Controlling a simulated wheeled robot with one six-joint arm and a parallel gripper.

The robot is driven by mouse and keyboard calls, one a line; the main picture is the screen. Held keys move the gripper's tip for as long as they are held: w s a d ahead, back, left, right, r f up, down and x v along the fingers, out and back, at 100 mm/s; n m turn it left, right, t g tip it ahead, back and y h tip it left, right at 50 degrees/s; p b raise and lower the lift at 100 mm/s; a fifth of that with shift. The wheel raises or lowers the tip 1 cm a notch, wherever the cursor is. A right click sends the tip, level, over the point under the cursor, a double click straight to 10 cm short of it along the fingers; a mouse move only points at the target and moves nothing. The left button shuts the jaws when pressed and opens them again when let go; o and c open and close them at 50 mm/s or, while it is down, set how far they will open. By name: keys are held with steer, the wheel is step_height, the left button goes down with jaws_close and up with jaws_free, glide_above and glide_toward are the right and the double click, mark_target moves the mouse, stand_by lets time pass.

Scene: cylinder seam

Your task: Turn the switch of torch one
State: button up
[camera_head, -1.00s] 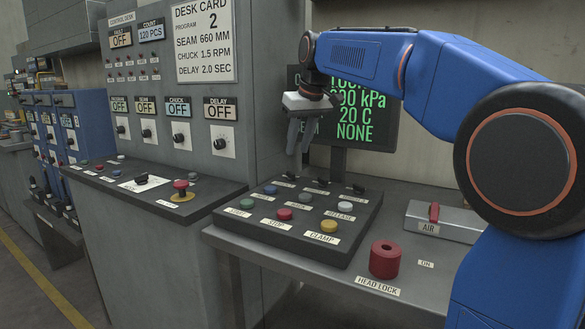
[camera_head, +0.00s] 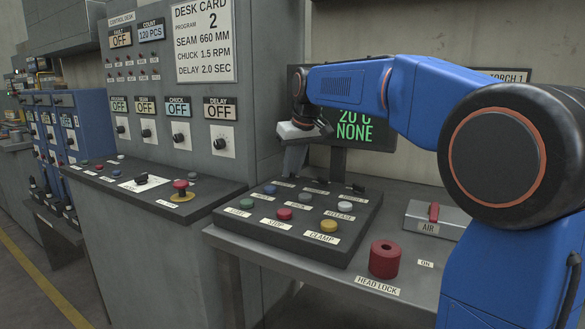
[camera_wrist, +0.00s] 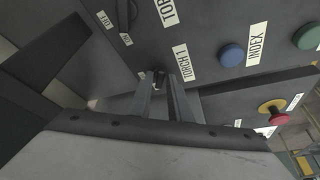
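The torch one switch (camera_wrist: 159,76) is a small dark knob beside the TORCH 1 label (camera_wrist: 180,62) in the wrist view. My gripper (camera_wrist: 161,80) has its two fingers apart, with the knob between or just beyond their tips. Contact with the knob cannot be made out. In the head view my gripper (camera_head: 291,172) points down at the back left corner of the dark button panel (camera_head: 240,231). The fingers largely hide the torch one switch there.
Two more black switches (camera_head: 358,188) stand along the panel's back edge. Coloured buttons (camera_head: 284,214) lie in front of them. A monitor (camera_head: 378,130) stands behind the panel. A red head lock knob (camera_head: 385,259) and grey AIR box (camera_head: 438,220) are on the right.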

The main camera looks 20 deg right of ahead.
jaws_close()
steer(key=shift+m, duration=0.3)
steer(key=m, duration=0.1)
steer(key=m+h, duration=0.1)
steer(key=m, duration=0.1)
steer(key=m+h, duration=0.1)
steer(key=shift+a+m, duration=0.3)
steer(key=m+h, duration=0.1)
steer(key=m, duration=0.1)
steer(key=shift+a+m, duration=0.15)
steer(key=shift+m, duration=0.15)
steer(key=shift+w+a+m+g+h, duration=0.1)
steer(key=shift+m+g+h, duration=0.2)
steer(key=shift+m, duration=0.75)
steer(key=shift+w+m+g+h, duration=0.15)
steer(key=shift+m+h, duration=0.25)
steer(key=shift+m, duration=0.65)
steer(key=shift+s, duration=0.1)
